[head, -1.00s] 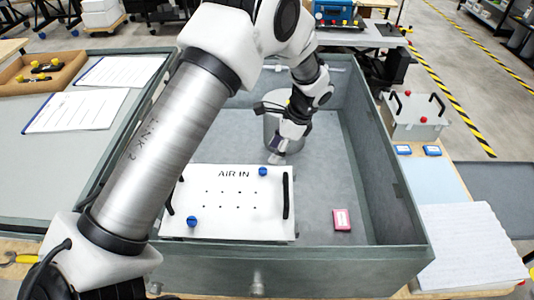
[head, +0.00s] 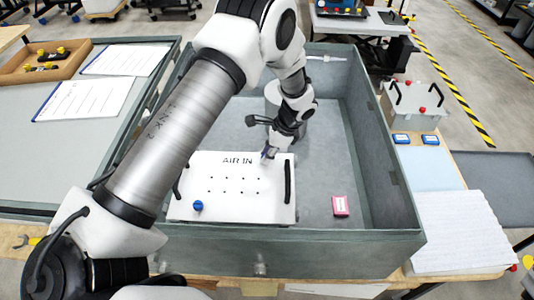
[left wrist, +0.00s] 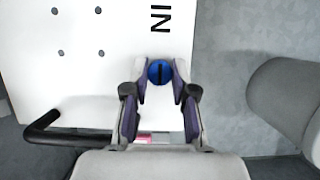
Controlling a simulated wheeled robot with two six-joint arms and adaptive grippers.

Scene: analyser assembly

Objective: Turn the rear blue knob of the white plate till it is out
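The white plate (head: 233,208) lies flat in the grey crate, marked AIR IN, with a black handle on each side. The rear blue knob (left wrist: 160,73) shows in the left wrist view as a round slotted head between the fingertips, its slot running along the fingers. My left gripper (left wrist: 160,70) is open around it with little gap on either side; contact cannot be made out. In the head view my left gripper (head: 268,154) reaches down at the plate's rear right corner and mostly hides this knob. The front blue knob (head: 197,206) sits at the plate's front left. My right gripper is not in view.
The grey crate (head: 345,238) has high walls around the plate. A pink box (head: 340,205) lies on its floor to the right. A grey cylinder stands behind my left gripper. The crate floor right of the plate is mostly clear.

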